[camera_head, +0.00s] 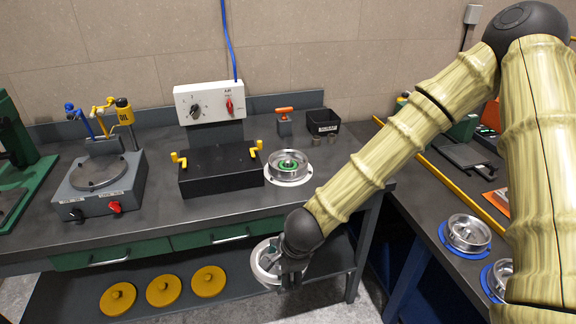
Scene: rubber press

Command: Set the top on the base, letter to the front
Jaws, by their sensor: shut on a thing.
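My gripper (289,276) is at the lower middle, in front of the bench's front edge, pointing down. It is shut on a round silvery metal part, the top (261,262), held at its right side. The gripper and my arm hide part of it. No letter on it can be made out. The base (287,180) is a round silvery metal mould with a green ring inside, on a pale round plate on the bench. The top is apart from the base, nearer to me and slightly left of it in the picture.
A black block with yellow handles (219,172) stands left of the base, with a white control box (209,102) behind. A black bin (323,122) is behind right. More round metal parts (467,233) sit on the right bench. Yellow discs (163,290) lie on the lower shelf.

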